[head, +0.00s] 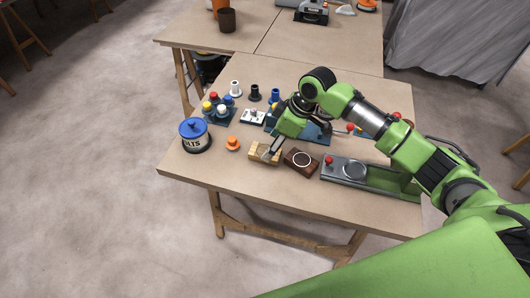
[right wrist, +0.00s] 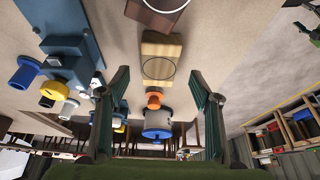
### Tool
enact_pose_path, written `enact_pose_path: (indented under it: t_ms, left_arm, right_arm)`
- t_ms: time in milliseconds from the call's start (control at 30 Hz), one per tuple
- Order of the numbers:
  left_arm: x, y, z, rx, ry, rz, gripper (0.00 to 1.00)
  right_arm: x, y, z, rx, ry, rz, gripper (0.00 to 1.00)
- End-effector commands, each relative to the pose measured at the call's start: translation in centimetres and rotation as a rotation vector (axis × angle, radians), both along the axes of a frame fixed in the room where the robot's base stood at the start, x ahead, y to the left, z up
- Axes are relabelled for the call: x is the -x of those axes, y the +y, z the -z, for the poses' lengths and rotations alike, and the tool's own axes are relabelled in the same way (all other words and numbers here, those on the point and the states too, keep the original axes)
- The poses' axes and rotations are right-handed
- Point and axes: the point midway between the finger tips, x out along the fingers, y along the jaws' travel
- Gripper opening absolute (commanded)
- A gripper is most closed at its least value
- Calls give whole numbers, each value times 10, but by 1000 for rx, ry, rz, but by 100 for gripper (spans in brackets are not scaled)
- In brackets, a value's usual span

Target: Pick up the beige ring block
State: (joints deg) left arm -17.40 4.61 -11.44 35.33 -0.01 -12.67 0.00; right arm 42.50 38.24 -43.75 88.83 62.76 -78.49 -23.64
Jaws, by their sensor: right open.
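The beige ring block (head: 257,148) lies on the wooden table near its front edge, partly covered by my gripper in the head view. In the right wrist view the beige ring block (right wrist: 165,49) is a light wooden block with a dark ring on its face, seen ahead of the gap between the fingers. My right gripper (head: 271,148) is just above or beside it; the exact gap cannot be told. In the right wrist view the right gripper (right wrist: 160,78) has its two fingers wide apart, with nothing between them. My left gripper is in neither view.
A dark brown block with a pale ring (head: 296,165) lies just right of the beige one. An orange knob (head: 232,143) and a blue-lidded tin (head: 195,139) stand to the left. A grey fixture (head: 338,173) lies right. Coloured pegs stand behind.

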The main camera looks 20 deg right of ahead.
Motion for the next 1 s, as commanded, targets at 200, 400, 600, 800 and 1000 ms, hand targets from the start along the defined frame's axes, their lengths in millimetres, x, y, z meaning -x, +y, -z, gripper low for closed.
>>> enact_pose_path:
  t_ms: [200, 400, 600, 800, 1000]
  left_arm:
    - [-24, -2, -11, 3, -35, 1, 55]
    - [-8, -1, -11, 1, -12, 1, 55]
    - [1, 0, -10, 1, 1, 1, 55]
    - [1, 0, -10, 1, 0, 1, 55]
    - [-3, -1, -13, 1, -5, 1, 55]
  right_arm:
    - [-9, 12, 27, 1, 4, 0, 58]
    - [-13, 17, 43, 0, 1, 0, 58]
    - [-13, 17, 44, 0, 1, 0, 58]
    - [-13, 17, 45, 1, 2, 0, 58]
    - [-13, 17, 47, 1, 2, 0, 58]
